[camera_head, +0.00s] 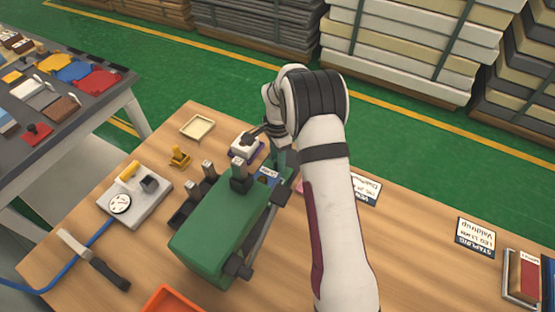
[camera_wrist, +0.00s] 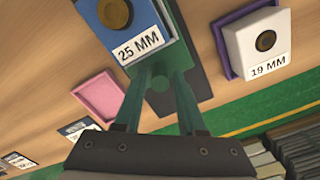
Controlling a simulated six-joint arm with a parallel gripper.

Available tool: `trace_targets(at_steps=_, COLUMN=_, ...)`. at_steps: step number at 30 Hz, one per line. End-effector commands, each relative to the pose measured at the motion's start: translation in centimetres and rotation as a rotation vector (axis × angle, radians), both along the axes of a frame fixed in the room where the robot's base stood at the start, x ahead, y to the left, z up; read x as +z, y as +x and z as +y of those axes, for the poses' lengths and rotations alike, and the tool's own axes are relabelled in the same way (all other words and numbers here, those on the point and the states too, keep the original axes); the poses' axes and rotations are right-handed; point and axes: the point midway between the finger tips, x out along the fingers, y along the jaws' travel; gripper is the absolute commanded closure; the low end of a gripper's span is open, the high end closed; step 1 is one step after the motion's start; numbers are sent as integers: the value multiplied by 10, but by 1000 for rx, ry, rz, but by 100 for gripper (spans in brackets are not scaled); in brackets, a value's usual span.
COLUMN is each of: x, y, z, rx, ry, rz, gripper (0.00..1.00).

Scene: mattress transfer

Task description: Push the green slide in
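A green machine (camera_head: 225,228) stands on the wooden table, with a blue plate (camera_head: 268,176) at its far end. In the wrist view the blue plate (camera_wrist: 117,22), marked 25 MM, sits in a green part (camera_wrist: 172,38) that looks like the slide. In the head view my arm hides most of the gripper.
A white block marked 19 MM (camera_wrist: 262,42) on a purple base and a pink tray (camera_wrist: 101,98) lie beside the slide.

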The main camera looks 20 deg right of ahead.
Motion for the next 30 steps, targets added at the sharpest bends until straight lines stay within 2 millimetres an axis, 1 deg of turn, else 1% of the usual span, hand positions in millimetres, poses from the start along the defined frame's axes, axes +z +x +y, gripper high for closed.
trace_targets(at_steps=4, x=-6, y=0, z=0, rx=1, ry=0, rz=-1, gripper=60)
trace_targets(at_steps=10, x=-6, y=0, z=0, rx=1, ry=0, rz=-1, gripper=60)
trace_targets(at_steps=11, x=-6, y=0, z=0, rx=1, ry=0, rz=-1, gripper=62)
trace_targets(at_steps=12, x=-6, y=0, z=0, rx=1, ry=0, rz=-1, gripper=70)
trace_targets(at_steps=17, x=-6, y=0, z=0, rx=1, ry=0, rz=-1, gripper=98)
trace_targets(at_steps=18, x=-6, y=0, z=0, rx=1, ry=0, rz=-1, gripper=100)
trace_targets(at_steps=30, x=-6, y=0, z=0, rx=0, ry=0, rz=-1, gripper=100)
